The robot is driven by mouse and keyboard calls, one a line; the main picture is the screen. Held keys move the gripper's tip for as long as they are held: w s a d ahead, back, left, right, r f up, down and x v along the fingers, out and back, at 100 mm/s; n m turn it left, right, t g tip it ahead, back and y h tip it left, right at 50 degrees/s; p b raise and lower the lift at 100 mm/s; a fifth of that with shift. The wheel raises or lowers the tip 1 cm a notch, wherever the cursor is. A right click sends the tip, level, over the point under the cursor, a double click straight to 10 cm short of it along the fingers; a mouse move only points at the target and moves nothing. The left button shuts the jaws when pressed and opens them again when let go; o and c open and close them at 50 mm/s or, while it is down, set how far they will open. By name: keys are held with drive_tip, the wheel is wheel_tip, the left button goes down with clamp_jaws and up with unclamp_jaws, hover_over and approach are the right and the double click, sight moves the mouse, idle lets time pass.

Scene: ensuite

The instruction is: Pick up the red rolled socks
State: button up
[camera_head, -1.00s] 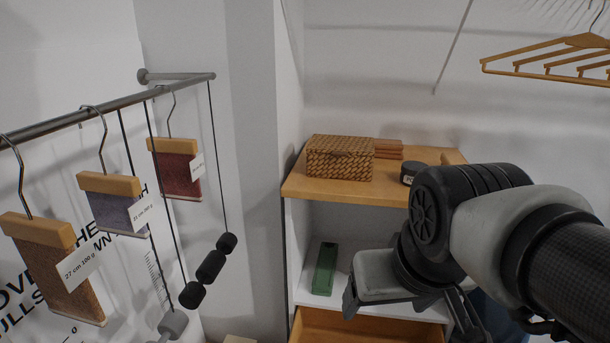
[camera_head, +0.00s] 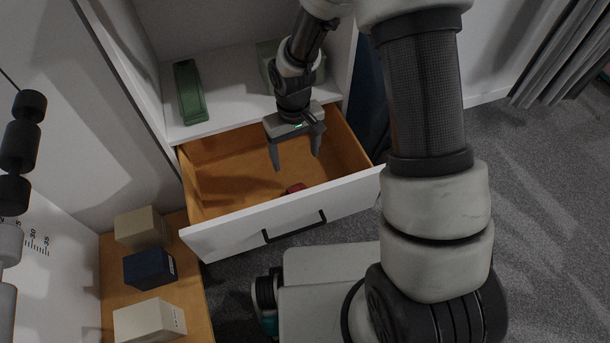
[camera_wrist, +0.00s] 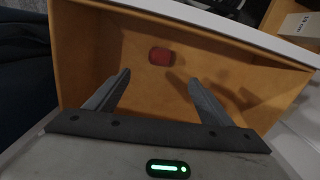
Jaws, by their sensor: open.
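The red rolled socks (camera_head: 296,188) lie on the floor of the open wooden drawer (camera_head: 226,172), close to its front panel. They also show in the wrist view as a small red roll (camera_wrist: 161,56), beyond the fingertips and between their lines. My gripper (camera_head: 296,162) is open and empty, pointing down over the drawer, with the socks apart from it on the front side. In the wrist view its two fingers (camera_wrist: 158,80) are spread wide. The front panel hides part of the socks in the head view.
The white drawer front (camera_head: 290,222) with a black handle (camera_head: 294,228) is the near edge. A shelf above holds a long green box (camera_head: 190,92) and another green item (camera_head: 268,62). Boxes, including a dark blue one (camera_head: 150,267), stand on a wooden surface at left.

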sight(297, 189)
wheel_tip(297, 189, down, 17)
drive_tip(key=b, duration=0.3)
drive_tip(key=shift+f+b, duration=0.1)
drive_tip(key=shift+b, duration=0.25)
drive_tip(key=shift+c, duration=0.3)
drive_tip(key=c, duration=1.1)
